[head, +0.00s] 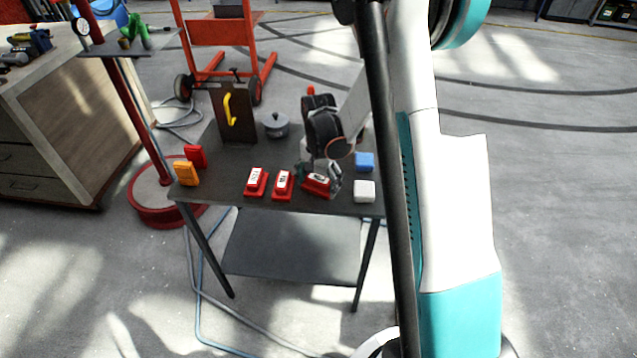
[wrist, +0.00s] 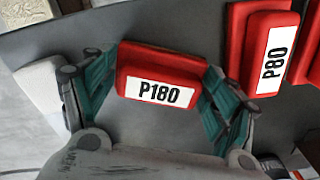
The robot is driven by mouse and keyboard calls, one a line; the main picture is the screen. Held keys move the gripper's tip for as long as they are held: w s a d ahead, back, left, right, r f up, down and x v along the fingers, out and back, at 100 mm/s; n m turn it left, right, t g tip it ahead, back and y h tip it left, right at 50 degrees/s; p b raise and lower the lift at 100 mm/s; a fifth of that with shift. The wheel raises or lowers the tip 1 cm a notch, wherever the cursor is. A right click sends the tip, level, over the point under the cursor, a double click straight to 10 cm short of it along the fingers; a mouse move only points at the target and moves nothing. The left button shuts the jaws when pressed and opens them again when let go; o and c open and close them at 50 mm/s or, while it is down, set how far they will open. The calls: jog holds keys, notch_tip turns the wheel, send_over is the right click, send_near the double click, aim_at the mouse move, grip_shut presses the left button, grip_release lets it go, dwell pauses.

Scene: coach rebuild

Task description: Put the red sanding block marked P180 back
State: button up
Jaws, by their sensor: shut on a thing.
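The red sanding block marked P180 (wrist: 160,58) is between the fingers of my gripper (wrist: 157,85) in the wrist view, its white label readable. My gripper is shut on it, one teal finger at each end. In the head view the held block (head: 316,184) is at the front of the dark table (head: 225,195), under my gripper (head: 318,180). Whether it touches the tabletop is unclear. A red block marked P80 (wrist: 268,55) lies beside it in the wrist view and also shows in the head view (head: 283,185).
Another red block (head: 256,182) lies further left. A blue block (head: 364,161) and a white block (head: 364,191) are right of my gripper. Orange (head: 186,173) and red (head: 195,156) blocks stand at the left edge. A lidded pot (head: 275,125) and a yellow-handled panel (head: 232,112) stand behind.

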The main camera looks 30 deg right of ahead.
aim_at(318, 179)
jog(key=o, duration=0.9)
jog(key=shift+o, duration=0.2)
notch_tip(318, 179, up, 12)
jog(key=p, duration=0.4)
jog(key=s+a+r+n+t, duration=0.2)
jog(key=s+a+r+n, duration=0.1)
jog(key=s+r, duration=0.3)
jog(key=s+a+r+n+t, duration=0.1)
jog(key=s+a+r+n, duration=0.2)
jog(key=r, duration=0.4)
jog(key=s+a+r+n+t, duration=0.1)
jog(key=s+a+n+t, duration=0.1)
jog(key=s, duration=0.4)
jog(key=s+a+r+n+t, duration=0.2)
jog(key=s+a+n, duration=0.1)
jog(key=s, duration=0.3)
jog(key=shift+a+r, duration=0.2)
jog(key=shift+a, duration=0.05)
